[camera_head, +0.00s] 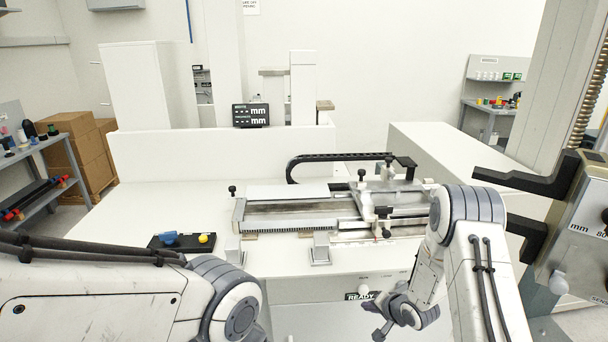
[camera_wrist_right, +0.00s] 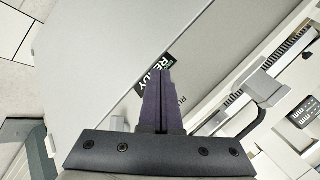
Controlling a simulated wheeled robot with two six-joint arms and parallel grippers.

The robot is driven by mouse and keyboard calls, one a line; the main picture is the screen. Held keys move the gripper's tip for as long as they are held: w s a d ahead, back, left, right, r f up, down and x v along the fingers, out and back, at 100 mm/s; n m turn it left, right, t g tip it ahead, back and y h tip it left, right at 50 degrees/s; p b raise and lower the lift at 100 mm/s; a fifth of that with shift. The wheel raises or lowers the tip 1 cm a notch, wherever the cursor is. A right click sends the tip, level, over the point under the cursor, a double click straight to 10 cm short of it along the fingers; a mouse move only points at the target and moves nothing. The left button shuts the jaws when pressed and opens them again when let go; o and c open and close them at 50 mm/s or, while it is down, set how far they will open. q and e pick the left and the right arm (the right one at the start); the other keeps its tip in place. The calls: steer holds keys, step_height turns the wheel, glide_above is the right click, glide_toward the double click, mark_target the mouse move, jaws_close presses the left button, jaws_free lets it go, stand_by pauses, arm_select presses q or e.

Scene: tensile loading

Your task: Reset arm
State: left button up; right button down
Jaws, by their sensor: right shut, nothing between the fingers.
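My right gripper (camera_head: 378,318) hangs low in front of the white bench, near the READY label (camera_head: 359,296). In the right wrist view its two dark fingers (camera_wrist_right: 160,102) lie together, shut with nothing between them. The READY label (camera_wrist_right: 155,77) shows just past the fingertips there. My left arm comes in from the lower left of the head view, but its gripper is out of the picture.
A measuring fixture (camera_head: 290,208) with clamps and a black cable chain (camera_head: 335,158) stands on the bench. A black tray (camera_head: 180,242) with blue and yellow pieces sits at left. A testing machine with black arms (camera_head: 525,182) rises at right.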

steer(key=s+a+r+n+g+h+b, duration=0.1)
steer(key=s+a+r+n+g, duration=0.1)
steer(key=s+a+r+n, duration=0.35)
steer(key=s+a+r+n+g+h+b, duration=0.1)
steer(key=s+a+r+n, duration=0.1)
steer(key=s+a+r, duration=0.45)
steer(key=s+a+r+n+g, duration=0.2)
steer(key=s+r+n, duration=0.2)
steer(key=s, duration=0.7)
steer(key=s+a+r+n+g, duration=0.2)
steer(key=s+r, duration=0.4)
steer(key=s, duration=0.6)
steer(key=shift+s+r+n+g+b, duration=0.2)
steer(key=shift+n+g+b, duration=0.25)
steer(key=shift+n, duration=0.8)
